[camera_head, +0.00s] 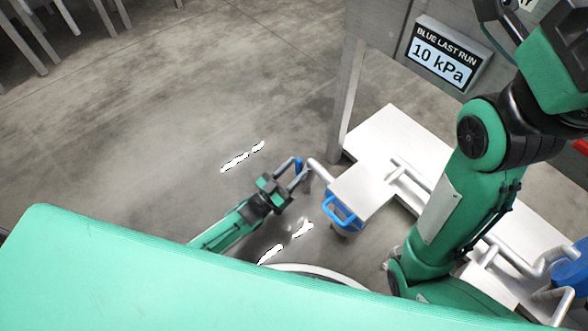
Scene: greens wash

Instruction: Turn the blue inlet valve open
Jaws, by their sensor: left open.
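My left gripper (293,177) is open near the picture's middle, at the end of the green arm from the lower left. A small blue piece (298,165) shows at its fingertips, close to the end of a grey pipe (321,170). It may be the blue inlet valve's handle; I cannot tell whether the fingers touch it or are around it. A blue loop handle (338,214) is on a blue-and-white body under the near end of a white box, right of the gripper. My right arm fills the right side; its gripper is out of view.
A display (441,61) reads "BLUE LAST RUN 10 kPa" on a grey panel. White platforms (390,135) with grey pipes lie below it. A metal leg (345,100) stands behind the pipe. A blue part (571,270) is at the right edge.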

